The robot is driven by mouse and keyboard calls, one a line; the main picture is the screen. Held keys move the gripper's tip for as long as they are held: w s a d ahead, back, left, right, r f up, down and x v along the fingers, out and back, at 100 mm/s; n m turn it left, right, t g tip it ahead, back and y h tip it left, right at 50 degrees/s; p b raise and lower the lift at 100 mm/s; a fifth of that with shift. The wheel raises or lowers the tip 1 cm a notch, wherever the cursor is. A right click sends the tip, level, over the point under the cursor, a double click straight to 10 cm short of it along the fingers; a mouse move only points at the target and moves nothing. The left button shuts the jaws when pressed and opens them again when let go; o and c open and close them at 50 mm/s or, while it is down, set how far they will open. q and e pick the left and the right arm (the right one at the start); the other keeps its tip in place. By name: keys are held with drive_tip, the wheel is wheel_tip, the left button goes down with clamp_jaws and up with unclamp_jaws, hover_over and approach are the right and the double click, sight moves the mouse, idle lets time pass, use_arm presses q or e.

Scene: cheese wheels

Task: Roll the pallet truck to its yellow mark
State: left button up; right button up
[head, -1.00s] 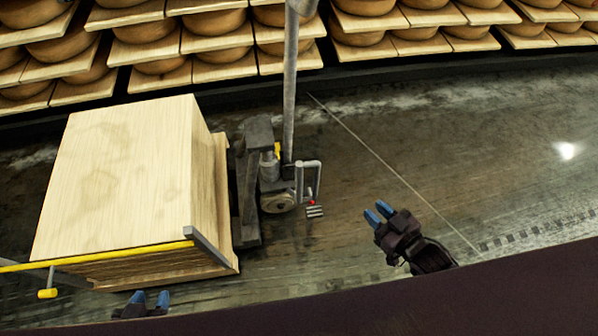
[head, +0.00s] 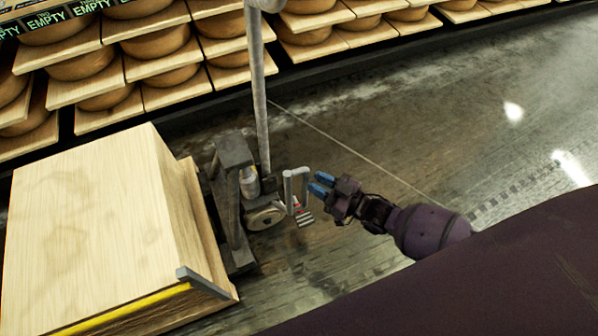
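The pallet truck (head: 240,195) stands on the dark floor left of the middle, with a grey upright mast, a wheel and a small looped handle (head: 289,186). A large pale wooden box (head: 85,215) sits on its left side. My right gripper (head: 320,184) is just right of the looped handle, its two blue fingertips apart and pointing at it. It seems empty; whether a fingertip touches the handle I cannot tell. My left gripper is out of view. No yellow floor mark shows.
Shelves with cheese wheels on boards (head: 155,40) run along the back, with a green "EMPTY" strip at top left. A yellow bar (head: 125,308) lies across the box's near side. The floor (head: 430,110) to the right is clear, with a thin pale line.

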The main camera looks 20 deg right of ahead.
drive_tip(key=shift+b+x, duration=0.3)
drive_tip(key=shift+x, duration=2.55)
